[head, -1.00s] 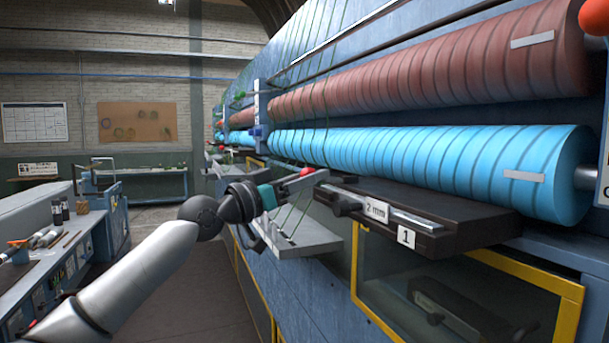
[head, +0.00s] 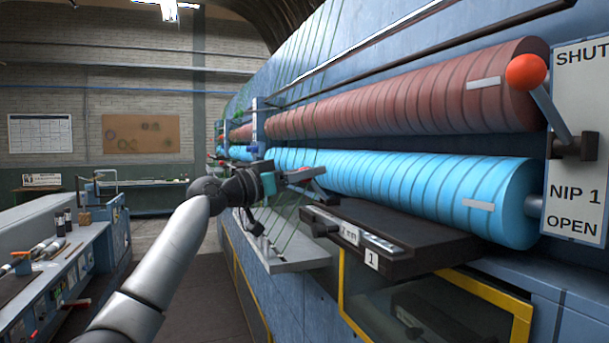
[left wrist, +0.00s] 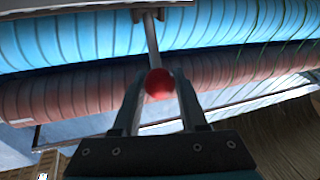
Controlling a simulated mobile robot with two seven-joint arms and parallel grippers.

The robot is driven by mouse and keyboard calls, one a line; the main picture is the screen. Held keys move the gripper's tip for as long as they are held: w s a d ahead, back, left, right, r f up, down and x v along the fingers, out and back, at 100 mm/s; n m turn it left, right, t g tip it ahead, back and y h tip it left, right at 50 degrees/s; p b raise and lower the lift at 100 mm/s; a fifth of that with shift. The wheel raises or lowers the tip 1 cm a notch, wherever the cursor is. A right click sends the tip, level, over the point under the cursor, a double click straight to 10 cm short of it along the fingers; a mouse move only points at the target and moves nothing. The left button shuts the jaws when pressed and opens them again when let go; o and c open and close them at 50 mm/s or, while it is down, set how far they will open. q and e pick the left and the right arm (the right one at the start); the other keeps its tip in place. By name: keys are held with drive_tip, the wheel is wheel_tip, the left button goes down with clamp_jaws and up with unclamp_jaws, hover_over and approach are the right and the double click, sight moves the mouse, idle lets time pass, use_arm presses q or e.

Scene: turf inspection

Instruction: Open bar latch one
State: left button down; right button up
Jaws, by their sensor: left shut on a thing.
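A red ball knob (left wrist: 159,84) on a grey rod (left wrist: 152,38) sits between the fingers of my left gripper (head: 292,178). The gripper is shut on it. In the head view the knob is mostly hidden by the fingers. The gripper is just beyond the far left end of a black ledge (head: 405,231) and in front of the blue roller (head: 400,185). The ledge has a "1" label (head: 371,260). No label on the held lever is readable, so I cannot tell for sure that it is bar latch one. My right gripper is not in view.
A lever with an orange-red knob (head: 526,72) stands at the "NIP 1" plate (head: 575,195), marked SHUT and OPEN. A brown roller (head: 400,95) lies above the blue one. A grey shelf (head: 290,257) juts out below my gripper. A workbench (head: 60,260) stands at left.

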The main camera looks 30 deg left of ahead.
use_arm(q)
drive_tip(key=shift+d+r, duration=0.2)
drive_tip(key=shift+r, duration=0.1)
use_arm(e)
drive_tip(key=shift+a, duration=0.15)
use_arm(q)
drive_tip(key=shift+f, duration=0.1)
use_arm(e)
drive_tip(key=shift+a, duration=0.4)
use_arm(q)
drive_tip(key=shift+f, duration=0.15)
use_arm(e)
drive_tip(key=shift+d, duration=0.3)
use_arm(q)
drive_tip(key=c, duration=0.9)
unclamp_jaws()
drive_tip(key=shift+w+d, duration=0.1)
drive_tip(key=o, duration=0.4)
drive_tip(key=shift+d, duration=0.1)
drive_tip(key=shift+o, duration=0.2)
drive_tip(key=shift+a, duration=0.2)
drive_tip(key=b+v, duration=0.7)
drive_tip(key=v, duration=0.8)
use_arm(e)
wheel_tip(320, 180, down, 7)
